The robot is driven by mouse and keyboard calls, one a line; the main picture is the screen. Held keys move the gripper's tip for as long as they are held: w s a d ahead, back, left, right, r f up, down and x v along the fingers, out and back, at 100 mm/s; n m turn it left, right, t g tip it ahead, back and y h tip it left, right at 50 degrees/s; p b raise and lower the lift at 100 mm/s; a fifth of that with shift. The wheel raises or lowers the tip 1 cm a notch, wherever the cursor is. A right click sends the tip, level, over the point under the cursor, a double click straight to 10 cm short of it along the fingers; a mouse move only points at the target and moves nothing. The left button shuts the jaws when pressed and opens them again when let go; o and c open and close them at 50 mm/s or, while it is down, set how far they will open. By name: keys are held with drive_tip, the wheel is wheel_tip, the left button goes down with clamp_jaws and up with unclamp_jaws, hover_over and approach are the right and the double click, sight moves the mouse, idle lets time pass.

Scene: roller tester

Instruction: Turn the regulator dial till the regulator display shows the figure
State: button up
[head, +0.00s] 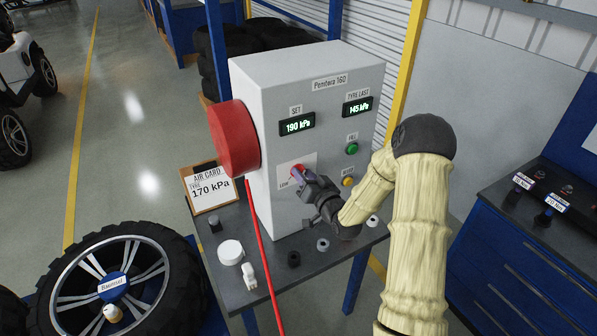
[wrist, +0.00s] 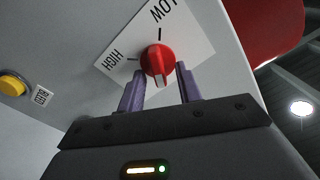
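The regulator display (head: 297,124), marked SET, reads 190 kPa in green on the grey Pemtera 160 cabinet (head: 310,82). The red regulator dial (wrist: 157,60) sits on a white plate (wrist: 190,35) marked LOW and HIGH; its bar points toward my gripper in the wrist view. In the head view the dial (head: 298,168) is partly hidden by my gripper (head: 303,176). My gripper's two purple fingers (wrist: 161,80) are apart, one on each side of the dial. I cannot tell whether they touch it. The air card (head: 210,188) reads TYRE 170 kPa.
The TYRE LAST display (head: 358,106) reads 145 kPa. A green button (head: 352,149) and a yellow button (head: 348,181) are right of the dial. A red drum (head: 234,139) and red hose (head: 262,250) are left. Small parts lie on the bench (head: 222,270).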

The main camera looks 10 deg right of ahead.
clamp_jaws()
drive_tip(key=shift+a+n+b, duration=0.2)
drive_tip(key=shift+n+b, duration=2.9)
drive_tip(key=shift+b, duration=0.3)
drive_tip(key=shift+o, duration=1.6)
unclamp_jaws()
drive_tip(key=shift+s, duration=0.1)
drive_tip(key=b+v, duration=0.2)
drive_tip(key=v, duration=0.4)
